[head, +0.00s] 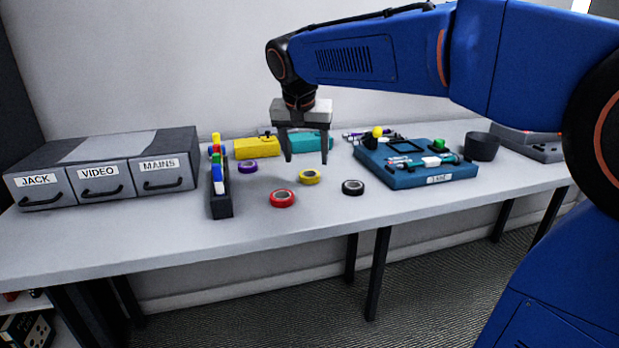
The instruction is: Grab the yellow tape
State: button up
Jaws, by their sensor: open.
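The yellow tape (310,177) is a small roll lying flat on the grey table, between the red tape and the black tape and a little behind them. My gripper (306,160) points down above the table, close to the yellow tape in the picture. Its two fingers are apart and nothing is between them. The roll appears just below the fingertips; I cannot tell the exact height gap from this one view.
Red tape (282,198), black tape (353,187) and purple tape (247,166) lie nearby. A dark rack (221,205) and labelled drawers (103,172) stand left. A blue tray (405,180) and dark cup (482,146) are right. Yellow (256,148) and teal (318,141) boxes are behind.

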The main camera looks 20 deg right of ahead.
jog(key=shift+d+x, duration=0.1)
jog(key=shift+x, duration=1.4)
jog(key=shift+d+x, duration=0.15)
jog(key=shift+x, duration=1.35)
jog(key=c, duration=1.1)
